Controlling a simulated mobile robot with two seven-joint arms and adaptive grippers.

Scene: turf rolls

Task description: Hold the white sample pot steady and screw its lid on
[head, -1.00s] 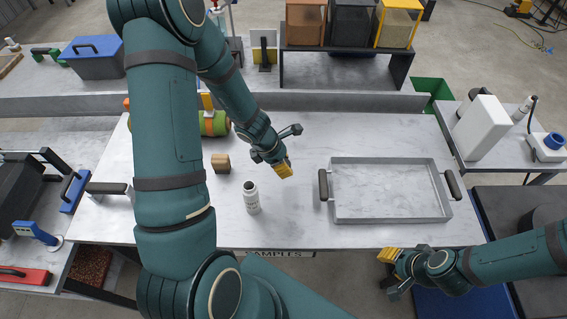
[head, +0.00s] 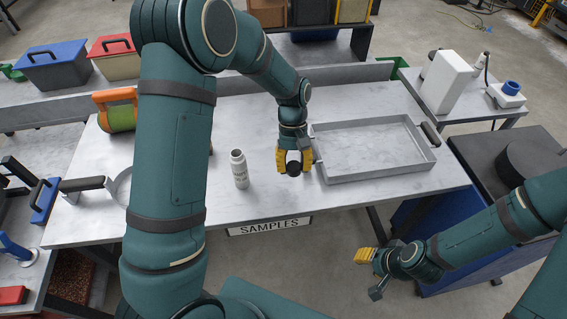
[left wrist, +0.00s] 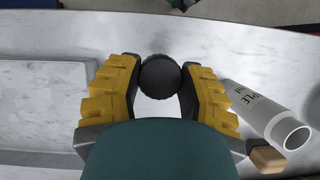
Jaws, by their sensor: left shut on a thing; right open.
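The white sample pot (head: 240,172) stands upright on the marble-look table, left of my left gripper. In the left wrist view the pot (left wrist: 262,108) shows an open, uncovered mouth. My left gripper (head: 294,162) has its yellow fingers shut on a round black lid (head: 294,168), to the right of the pot and apart from it. The lid (left wrist: 160,77) sits between both fingers in the left wrist view. My right gripper (head: 368,258) is open and empty, off the table's front edge at lower right.
A grey tray (head: 318,170) with dark handles lies right of my left gripper. A wooden block (left wrist: 267,158) is near the pot, mostly hidden by my arm in the head view. A SAMPLES label (head: 270,227) is on the front edge.

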